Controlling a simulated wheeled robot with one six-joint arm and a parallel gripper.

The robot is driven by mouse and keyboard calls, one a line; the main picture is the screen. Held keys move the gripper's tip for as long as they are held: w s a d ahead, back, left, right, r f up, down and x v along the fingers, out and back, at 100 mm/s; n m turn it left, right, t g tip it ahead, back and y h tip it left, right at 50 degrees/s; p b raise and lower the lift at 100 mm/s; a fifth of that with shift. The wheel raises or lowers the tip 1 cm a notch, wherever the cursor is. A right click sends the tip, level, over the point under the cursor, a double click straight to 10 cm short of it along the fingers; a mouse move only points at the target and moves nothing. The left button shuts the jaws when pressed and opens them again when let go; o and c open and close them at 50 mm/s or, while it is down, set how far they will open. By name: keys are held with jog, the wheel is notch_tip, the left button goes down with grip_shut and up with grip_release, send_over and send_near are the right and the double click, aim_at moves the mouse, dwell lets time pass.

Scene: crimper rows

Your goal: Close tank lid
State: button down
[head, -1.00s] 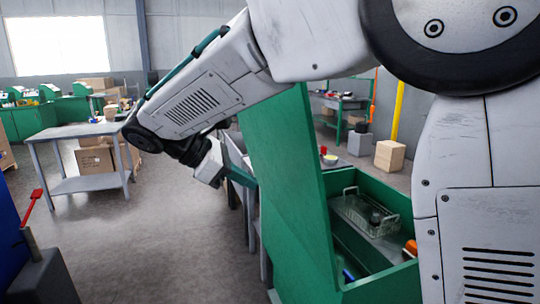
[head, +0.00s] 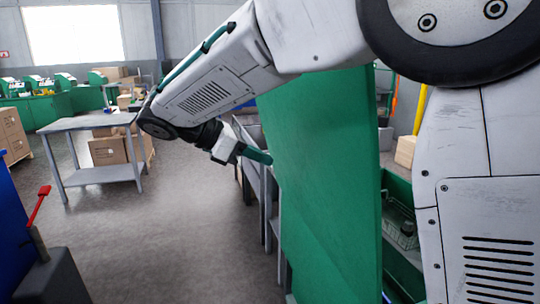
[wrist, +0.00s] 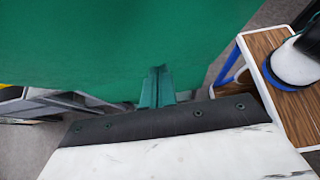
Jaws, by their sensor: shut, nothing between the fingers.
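The green tank lid (head: 325,190) stands raised, close to upright, on the left side of the green tank (head: 398,186) in the head view. My gripper (head: 262,157) is at the lid's left, outer side, with its fingers pointing right toward it. In the wrist view the lid (wrist: 110,45) fills the upper left, and my gripper (wrist: 157,85) is shut and empty in front of it. The fingertips are at or very near the lid's surface; I cannot tell if they touch. Most of the tank's inside is hidden behind the lid and my arm.
A wire basket (head: 401,228) sits inside the tank. A grey table (head: 95,125) with boxes under it stands at left. A red-handled lever (head: 38,207) is at the near left. A wood-topped step (wrist: 290,75) shows in the wrist view. The floor between is clear.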

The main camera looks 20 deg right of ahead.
send_near(319, 170)
notch_tip(319, 170, down, 4)
jog(key=d, duration=0.4)
jog(key=shift+s+r, duration=0.15)
jog(key=shift+r, duration=0.25)
jog(key=shift+d+r, duration=0.1)
jog(key=shift+d, duration=0.4)
